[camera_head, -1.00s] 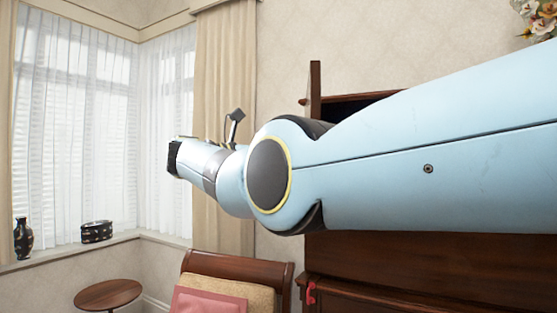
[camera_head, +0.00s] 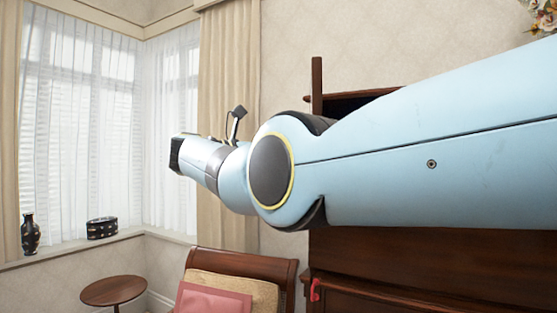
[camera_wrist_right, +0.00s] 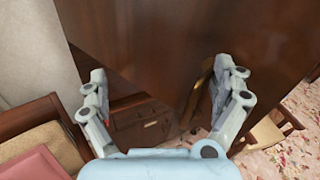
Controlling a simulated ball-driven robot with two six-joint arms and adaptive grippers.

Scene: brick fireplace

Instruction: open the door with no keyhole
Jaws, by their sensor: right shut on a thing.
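A dark wood cabinet (camera_head: 400,262) stands behind my right arm in the head view; the arm hides much of it. A narrow upright dark panel (camera_head: 317,85) rises at its left. In the right wrist view a large brown wooden door panel (camera_wrist_right: 150,45) fills the top. A curved brass handle (camera_wrist_right: 196,95) is on it, against the right-hand finger. My right gripper (camera_wrist_right: 165,92) has its fingers spread wide in that view, around the handle area; the exact contact is partly hidden. I cannot see a keyhole on this panel. My left gripper is not in view.
A wooden chair (camera_head: 240,262) with a pink cushion (camera_head: 212,300) stands left of the cabinet. A small round table (camera_head: 113,290) is farther left. Small drawers (camera_wrist_right: 140,118) show below the panel. A red tassel-like thing (camera_head: 315,290) hangs on the cabinet front.

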